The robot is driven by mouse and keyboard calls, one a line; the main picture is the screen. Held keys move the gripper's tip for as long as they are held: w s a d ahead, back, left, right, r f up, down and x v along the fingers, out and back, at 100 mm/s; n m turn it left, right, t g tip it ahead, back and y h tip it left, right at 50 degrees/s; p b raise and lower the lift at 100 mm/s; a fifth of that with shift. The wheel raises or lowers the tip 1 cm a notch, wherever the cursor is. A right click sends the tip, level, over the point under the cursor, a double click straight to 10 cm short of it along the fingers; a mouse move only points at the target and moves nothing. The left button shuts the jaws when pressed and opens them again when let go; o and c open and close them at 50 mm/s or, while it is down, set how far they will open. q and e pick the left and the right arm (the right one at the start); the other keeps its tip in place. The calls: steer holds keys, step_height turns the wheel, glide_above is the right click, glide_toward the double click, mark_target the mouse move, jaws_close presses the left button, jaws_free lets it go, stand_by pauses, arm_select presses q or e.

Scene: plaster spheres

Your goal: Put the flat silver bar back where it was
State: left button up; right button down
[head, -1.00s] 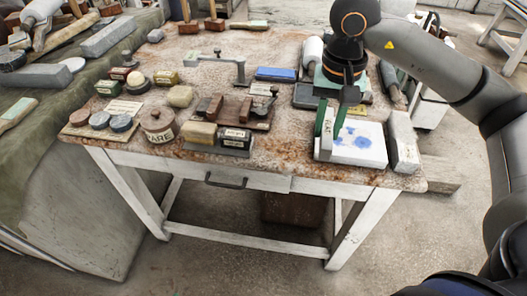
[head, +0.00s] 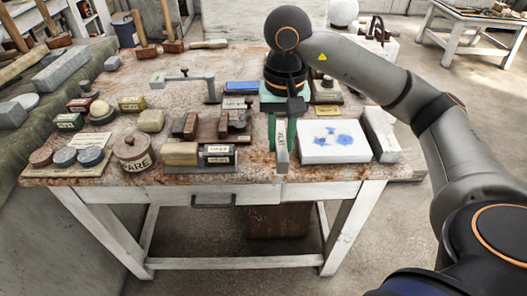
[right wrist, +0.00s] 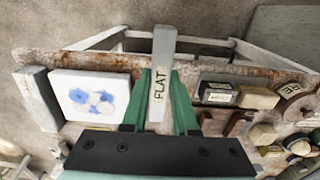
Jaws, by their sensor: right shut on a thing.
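The flat silver bar (head: 282,158), marked FLAT, is between the green fingers of my right gripper (head: 281,132), which is shut on it. In the head view it hangs at the table's front part, just left of a white slab with blue stains. In the right wrist view the bar (right wrist: 157,98) points away from the right gripper (right wrist: 157,108), toward the table's front edge. Whether it touches the table cannot be told. A wooden rack (head: 208,129) with labelled blocks stands left of the bar. My left gripper is not in view.
The white slab (head: 320,152) and a pale stone block (head: 381,130) lie right of the bar. Dark and yellowish labelled blocks (head: 180,155) sit at the front left, beside a round pot (head: 134,152). A blue block (head: 241,88) lies behind. Rusty tabletop (head: 255,160) is bare near the front edge.

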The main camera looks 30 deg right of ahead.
steer(key=w+f, duration=0.2)
steer(key=w, duration=0.2)
glide_above(265, 160)
steer(key=s, duration=0.1)
step_height(265, 160, down, 4)
steer(key=shift+a+f, duration=0.1)
steer(key=shift+a, duration=0.05)
steer(key=shift+w+f, duration=0.55)
steer(key=shift+f, duration=1.6)
steer(key=shift+f, duration=0.25)
steer(key=c, duration=0.7)
jaws_free()
steer(key=shift+r, duration=0.1)
